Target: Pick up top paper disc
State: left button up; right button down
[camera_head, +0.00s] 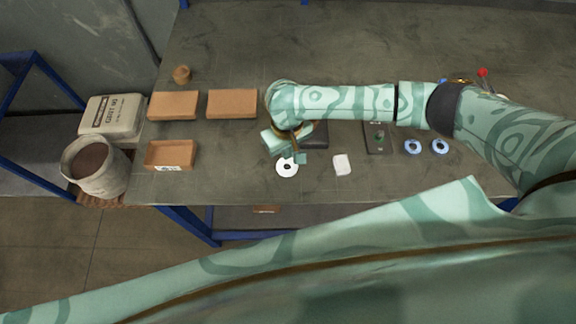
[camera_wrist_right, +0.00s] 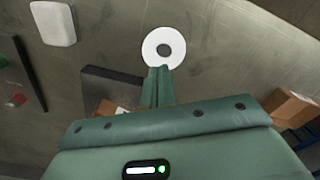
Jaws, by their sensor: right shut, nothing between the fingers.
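A white paper disc (camera_head: 287,170) with a round centre hole lies on the worktable near its front edge. In the right wrist view the disc (camera_wrist_right: 152,50) lies just beyond my fingertips, which overlap its lower rim. I cannot tell whether it is one disc or a stack, nor whether the fingers touch it. My right gripper (camera_head: 300,158) reaches down beside the disc in the head view. In the wrist view its two fingers (camera_wrist_right: 159,70) are together and hold nothing. My left gripper is not in view.
A dark block (camera_head: 317,136) stands right behind the gripper. A white rounded piece (camera_head: 341,165), a dark plate (camera_head: 370,142) and two blue rings (camera_head: 412,147) lie to the right. An open brown box (camera_head: 160,153) and a bucket (camera_head: 95,172) stand left. The table front is mostly clear.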

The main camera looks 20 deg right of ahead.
aim_at(287, 168)
jog(key=shift+f+b, duration=0.3)
jog(key=shift+f, duration=0.75)
dwell(0.4)
jog(key=shift+s+a+p, duration=0.15)
jog(key=shift+s+p, duration=0.4)
jog(key=shift+s+a+p, duration=0.15)
jog(key=shift+s+p, duration=0.35)
dwell(0.5)
notch_tip(287, 168, up, 6)
jog(key=p, duration=0.8)
jog(key=shift+p, duration=0.4)
jog(key=shift+f, duration=0.1)
